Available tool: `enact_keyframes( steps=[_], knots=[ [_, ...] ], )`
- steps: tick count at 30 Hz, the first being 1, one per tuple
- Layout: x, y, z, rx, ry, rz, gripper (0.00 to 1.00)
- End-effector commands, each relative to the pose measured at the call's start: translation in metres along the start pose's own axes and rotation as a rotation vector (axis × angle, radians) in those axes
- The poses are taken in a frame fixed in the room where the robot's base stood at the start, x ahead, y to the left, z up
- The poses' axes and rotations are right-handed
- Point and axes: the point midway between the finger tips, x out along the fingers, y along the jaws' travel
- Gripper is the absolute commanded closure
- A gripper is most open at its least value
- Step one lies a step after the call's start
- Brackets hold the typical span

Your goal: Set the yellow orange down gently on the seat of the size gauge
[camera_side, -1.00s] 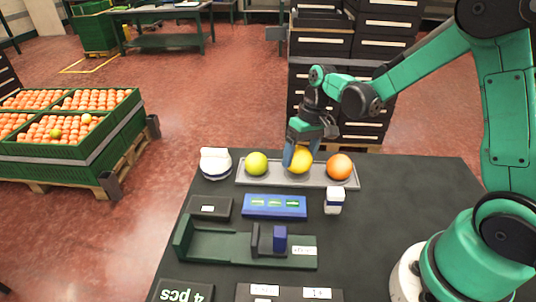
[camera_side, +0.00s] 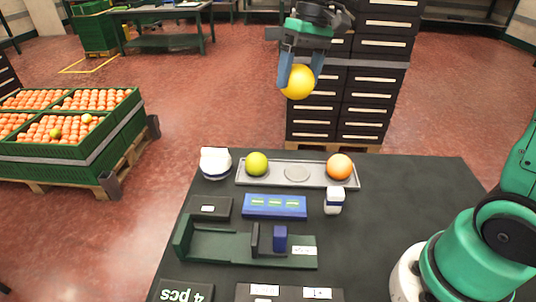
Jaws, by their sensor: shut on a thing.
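The yellow orange (camera_side: 297,83) is held between the blue fingers of my gripper (camera_side: 299,76), high above the back of the table. The grey tray (camera_side: 322,174) below it holds a green-yellow fruit (camera_side: 257,164) at the left and an orange fruit (camera_side: 340,167) at the right; its middle round place is empty. The green size gauge (camera_side: 215,246) lies at the front left of the table, with a dark upright plate and a blue block (camera_side: 280,239) on it. My gripper is well above and behind the gauge.
A blue block with green strips (camera_side: 275,207), a small white-and-dark jar (camera_side: 334,201), a white rounded item (camera_side: 215,163) and a black labelled box (camera_side: 210,208) stand around the gauge and tray. The right middle of the black table (camera_side: 400,200) is clear.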

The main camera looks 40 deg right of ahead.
Motion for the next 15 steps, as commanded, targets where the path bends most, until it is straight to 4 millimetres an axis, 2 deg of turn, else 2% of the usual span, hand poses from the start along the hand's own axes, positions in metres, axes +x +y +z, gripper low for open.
enact_keyframes(
  steps=[4, 7, 12, 15],
  knots=[
    [0.034, -0.049, -0.005, -0.081, -0.017, 0.001, 0.82],
    [0.064, -0.089, 0.000, -0.141, -0.031, 0.002, 0.82],
    [0.108, -0.148, 0.021, -0.228, -0.049, 0.000, 0.82],
    [0.126, -0.172, 0.036, -0.264, -0.059, -0.001, 0.82]
  ],
)
